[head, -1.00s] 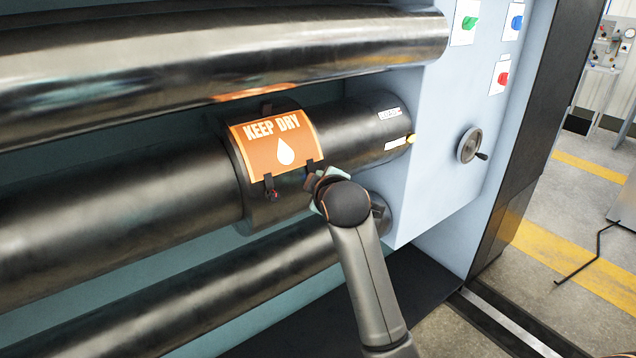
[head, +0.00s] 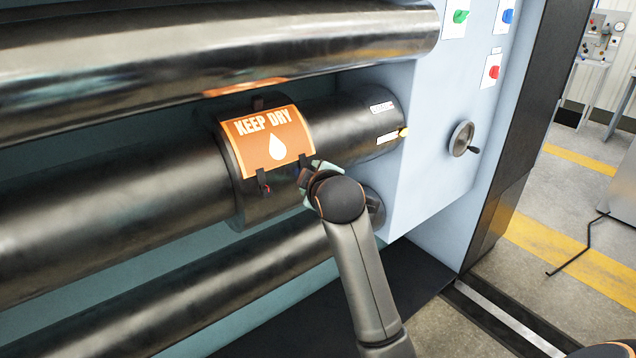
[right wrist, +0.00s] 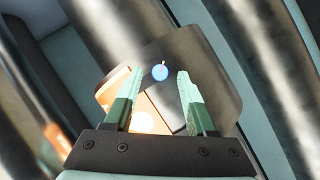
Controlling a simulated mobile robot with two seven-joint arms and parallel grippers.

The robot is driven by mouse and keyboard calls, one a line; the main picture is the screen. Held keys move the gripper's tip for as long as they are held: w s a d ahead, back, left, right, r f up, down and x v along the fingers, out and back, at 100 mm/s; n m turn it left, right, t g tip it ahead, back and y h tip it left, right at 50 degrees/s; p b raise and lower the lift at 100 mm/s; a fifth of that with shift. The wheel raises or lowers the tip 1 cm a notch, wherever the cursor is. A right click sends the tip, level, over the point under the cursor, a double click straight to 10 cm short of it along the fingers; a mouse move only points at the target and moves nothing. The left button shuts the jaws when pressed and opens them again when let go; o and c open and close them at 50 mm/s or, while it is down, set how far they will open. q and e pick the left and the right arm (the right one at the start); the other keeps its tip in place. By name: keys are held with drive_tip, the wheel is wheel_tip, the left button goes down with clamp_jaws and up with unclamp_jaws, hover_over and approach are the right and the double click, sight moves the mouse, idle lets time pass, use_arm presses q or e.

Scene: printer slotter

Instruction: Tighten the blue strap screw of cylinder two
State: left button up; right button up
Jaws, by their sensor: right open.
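The middle cylinder (head: 110,180) carries a wider dark sleeve with an orange KEEP DRY plate (head: 267,140) strapped on it. A black strap (head: 262,181) with a small red spot hangs at the plate's lower left. A second strap (head: 303,161) is at its lower right, close to my right gripper (head: 314,178). In the right wrist view, the blue screw head (right wrist: 160,73) shows on the dark sleeve, between and just beyond the tips of my open right gripper (right wrist: 156,82). The fingers appear apart from the screw. The head view does not show the blue screw. My left gripper is out of view.
Another large roller (head: 210,50) runs above and a lower roller (head: 240,300) runs below. The blue-grey side panel (head: 425,150) to the right has a handwheel (head: 461,138) and green, blue and red knobs. Open floor lies further right.

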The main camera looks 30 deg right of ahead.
drive_tip(key=v, duration=1.1)
drive_tip(key=shift+s, duration=0.25)
drive_tip(key=shift+a+r, duration=0.1)
drive_tip(key=s+a+f+m+g+y, duration=0.1)
drive_tip(key=a+f+y, duration=0.15)
drive_tip(key=f, duration=0.95)
drive_tip(key=a+f+g+y, duration=0.15)
drive_tip(key=a+f, duration=0.25)
drive_tip(key=f, duration=0.9)
drive_tip(key=s+a+f+m+y, duration=0.1)
drive_tip(key=s+a+f+m, duration=0.1)
drive_tip(key=s+f, duration=0.6)
drive_tip(key=s+a+f+m+y, duration=0.2)
drive_tip(key=s+a+f, duration=0.2)
drive_tip(key=s+f, duration=0.5)
drive_tip(key=shift+s+m+g, duration=0.3)
drive_tip(key=shift+m+g, duration=0.05)
drive_tip(key=shift+m, duration=0.05)
